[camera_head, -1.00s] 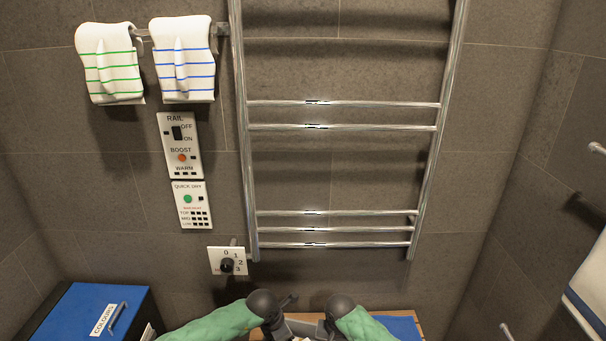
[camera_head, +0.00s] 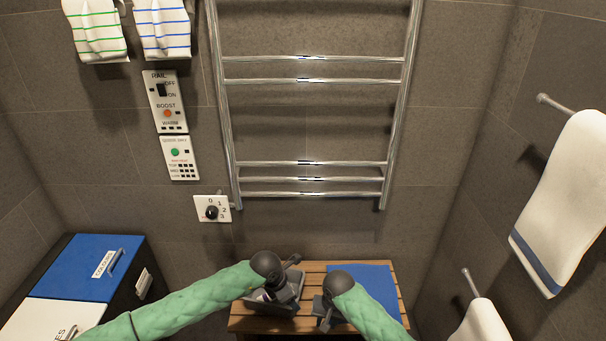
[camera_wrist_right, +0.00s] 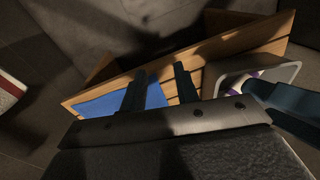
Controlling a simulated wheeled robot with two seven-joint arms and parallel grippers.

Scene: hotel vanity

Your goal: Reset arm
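My left gripper (camera_head: 284,292) hangs at the end of a green-sleeved arm over the left part of a slatted wooden bench. Its fingers are mostly hidden by its wrist, so its opening is unclear. My right gripper (camera_head: 326,312) is over the middle of the bench, beside a flat blue mat (camera_head: 370,286). In the right wrist view, the right gripper's two dark fingers (camera_wrist_right: 160,82) stand apart with nothing between them, in front of the blue mat (camera_wrist_right: 100,104).
The wooden bench (camera_head: 312,268) stands below a chrome towel rail (camera_head: 310,163). A grey-rimmed container (camera_wrist_right: 225,74) with something white and purple inside is on the bench. A hamper with a blue lid (camera_head: 85,262) is at left. White towels (camera_head: 560,200) hang at right.

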